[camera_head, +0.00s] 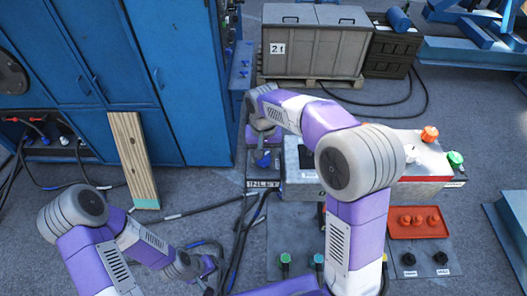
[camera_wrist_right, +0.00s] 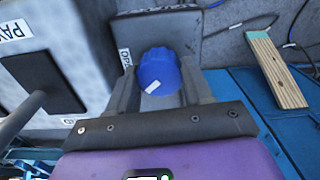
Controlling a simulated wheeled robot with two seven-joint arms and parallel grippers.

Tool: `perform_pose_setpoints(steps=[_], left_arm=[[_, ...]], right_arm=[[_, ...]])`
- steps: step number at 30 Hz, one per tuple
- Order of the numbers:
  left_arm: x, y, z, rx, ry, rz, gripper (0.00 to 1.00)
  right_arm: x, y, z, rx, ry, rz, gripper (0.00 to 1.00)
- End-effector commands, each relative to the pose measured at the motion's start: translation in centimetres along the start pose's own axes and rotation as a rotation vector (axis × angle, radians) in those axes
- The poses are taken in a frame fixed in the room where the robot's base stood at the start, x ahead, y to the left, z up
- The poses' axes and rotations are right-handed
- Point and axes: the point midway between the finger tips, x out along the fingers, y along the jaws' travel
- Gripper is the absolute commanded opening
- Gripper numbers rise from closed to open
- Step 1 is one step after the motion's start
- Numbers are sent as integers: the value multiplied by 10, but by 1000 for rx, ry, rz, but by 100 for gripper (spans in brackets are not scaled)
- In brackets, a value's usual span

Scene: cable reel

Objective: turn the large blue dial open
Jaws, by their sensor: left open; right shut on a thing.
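The large blue dial (camera_wrist_right: 158,68) sits between the two fingers of my right gripper (camera_wrist_right: 160,88) in the right wrist view. The gripper is shut on it, with a finger on each side. A white mark shows on the dial's near face. In the head view the dial (camera_head: 262,159) shows just below my right gripper (camera_head: 262,140), above a label reading "INLET". My left gripper (camera_head: 207,272) is open and low at the bottom left, well apart from the dial.
A blue cabinet (camera_head: 140,70) and a leaning wooden plank (camera_head: 134,160) stand to the left. Dark cables (camera_head: 240,230) run over the floor near my left gripper. A grey crate (camera_head: 315,45) stands behind.

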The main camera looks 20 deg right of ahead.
Motion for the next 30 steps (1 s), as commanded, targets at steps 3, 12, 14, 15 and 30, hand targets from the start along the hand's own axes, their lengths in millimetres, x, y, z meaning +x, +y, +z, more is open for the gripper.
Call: perform_pose_setpoints(steps=[3,12,14,15,30], left_arm=[[-4,1,0,0,0,0,83],[-10,4,0,0,0,0,83],[-12,4,0,0,0,0,83],[-12,5,1,0,0,0,83],[-18,7,1,0,0,0,83]], right_arm=[[-3,0,-1,112,4,-2,20],[-3,0,-1,387,5,-2,20],[-3,0,-1,437,5,-2,20],[-3,0,-1,469,5,-2,20],[-2,0,-2,704,7,-4,20]])
